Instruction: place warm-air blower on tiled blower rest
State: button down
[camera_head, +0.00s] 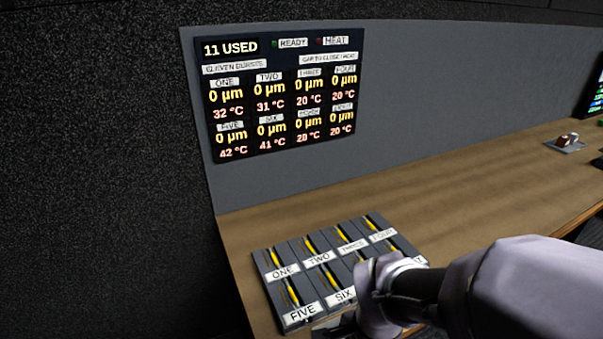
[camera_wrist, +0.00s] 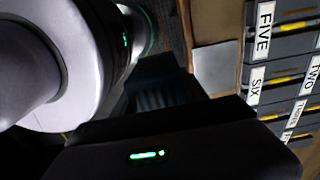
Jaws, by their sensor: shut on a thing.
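My gripper (camera_wrist: 165,120) is a dark body with a green light across the bottom of the wrist view. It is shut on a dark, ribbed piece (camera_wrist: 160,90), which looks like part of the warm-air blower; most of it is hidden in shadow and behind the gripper. A plain pale square (camera_wrist: 215,70) lies by the desk edge beside the FIVE and SIX slots, and may be the tiled blower rest. No tile pattern shows on it. The held piece is left of and apart from it in that view. In the head view my forearm and wrist hide the gripper's tips.
A grey slotted panel (camera_head: 286,248) with yellow strips and number labels lies on the wooden desk (camera_head: 450,190), close to my wrist. A wall display (camera_head: 285,95) reads 11 USED. A small block on a plate (camera_head: 566,142) sits far right. The desk middle is clear.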

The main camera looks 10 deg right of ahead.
jog(key=w+r+p, duration=0.1)
jog(key=p, duration=0.2)
jog(key=shift+w, duration=0.15)
jog(key=w, duration=0.3)
jog(key=w+f+b, duration=0.1)
jog(key=w, duration=0.3)
jog(key=w+f+b, duration=0.1)
jog(key=w, duration=0.2)
jog(key=shift+w+f, duration=0.1)
jog(key=shift+w, duration=0.05)
jog(key=shift+w+f+b, duration=0.15)
jog(key=shift+f+b, duration=0.2)
jog(key=shift+b, duration=0.15)
jog(key=shift+f+b, duration=0.65)
jog(key=shift+f, duration=0.65)
jog(key=shift+f, duration=0.25)
jog(key=c, duration=0.6)
grip_release()
jog(key=shift+r, duration=0.1)
